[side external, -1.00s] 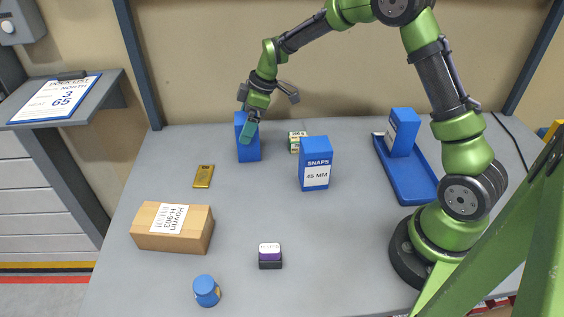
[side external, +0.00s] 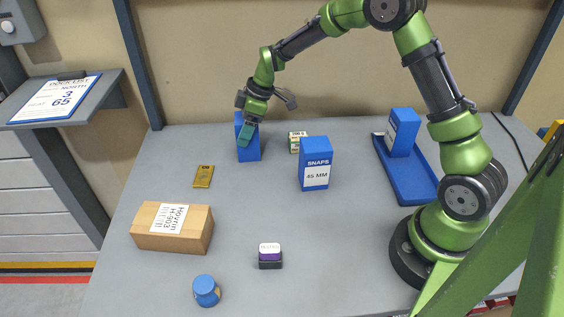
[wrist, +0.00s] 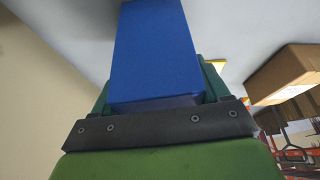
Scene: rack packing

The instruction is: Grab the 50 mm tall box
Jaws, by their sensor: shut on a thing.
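A tall blue box (side external: 249,151) stands upright at the back left of the grey table, and no label on it faces the side camera. My gripper (side external: 247,134) is lowered around its top, with a teal finger against the side facing the camera. In the wrist view the blue box (wrist: 155,50) sits between the green fingers, and my gripper (wrist: 157,95) is shut on it. Another blue box (side external: 316,164), labelled SNAPS 45 MM, stands apart to the right. A third blue box (side external: 402,133) stands in a blue tray (side external: 412,187) at the right; its label is unreadable.
A small green-and-white box (side external: 296,142) is just right of the held box. A yellow piece (side external: 203,177), a brown carton (side external: 172,228), a purple-and-black block (side external: 270,256) and a blue-capped jar (side external: 206,291) are spread in front. A clipboard (side external: 55,98) lies on a side shelf.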

